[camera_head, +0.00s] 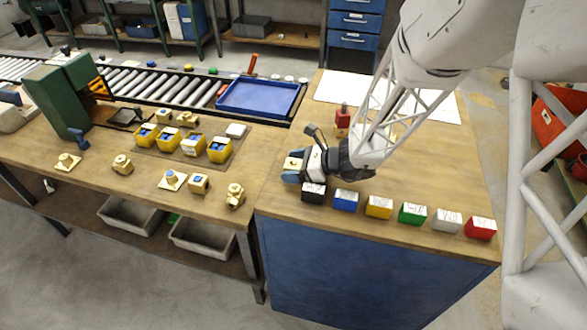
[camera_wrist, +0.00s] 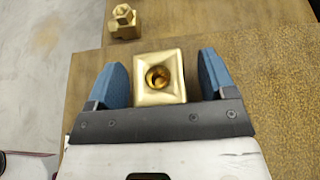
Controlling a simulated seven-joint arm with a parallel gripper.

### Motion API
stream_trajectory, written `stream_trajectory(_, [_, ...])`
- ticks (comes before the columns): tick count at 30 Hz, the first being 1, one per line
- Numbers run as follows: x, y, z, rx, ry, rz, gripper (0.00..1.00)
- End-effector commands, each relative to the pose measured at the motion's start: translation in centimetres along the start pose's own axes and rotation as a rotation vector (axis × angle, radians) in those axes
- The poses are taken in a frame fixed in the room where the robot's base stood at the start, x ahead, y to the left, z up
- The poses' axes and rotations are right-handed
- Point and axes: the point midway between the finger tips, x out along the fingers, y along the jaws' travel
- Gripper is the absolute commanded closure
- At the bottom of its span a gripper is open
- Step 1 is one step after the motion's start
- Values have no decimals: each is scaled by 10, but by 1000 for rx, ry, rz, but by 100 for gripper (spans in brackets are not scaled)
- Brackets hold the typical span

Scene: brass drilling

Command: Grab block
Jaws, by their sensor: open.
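A brass block (camera_wrist: 160,95) with a square top and a round hole in its middle sits between the two blue fingers of my gripper (camera_wrist: 163,75) in the wrist view. The block's lower part is hidden.
A row of coloured boxes, from the black box (camera_head: 313,191) to the red box (camera_head: 481,228), lines the table's front edge beside my gripper. A brass fitting (camera_head: 235,194) stands on the left bench; a blue tray (camera_head: 258,97) lies behind. A red-topped object (camera_head: 342,118) stands close behind my gripper.

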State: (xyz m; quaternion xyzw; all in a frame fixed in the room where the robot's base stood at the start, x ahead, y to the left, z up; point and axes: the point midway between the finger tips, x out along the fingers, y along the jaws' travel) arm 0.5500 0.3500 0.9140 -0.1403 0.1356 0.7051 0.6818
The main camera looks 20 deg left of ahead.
Motion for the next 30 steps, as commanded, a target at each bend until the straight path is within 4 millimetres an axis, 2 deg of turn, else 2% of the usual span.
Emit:
stream_trajectory(11, [0, 0, 0, 0, 0, 0, 25])
stream_trajectory(25, [0, 0, 0, 0, 0, 0, 97])
stream_trajectory(30, [0, 0, 1, -1, -1, 0, 98])
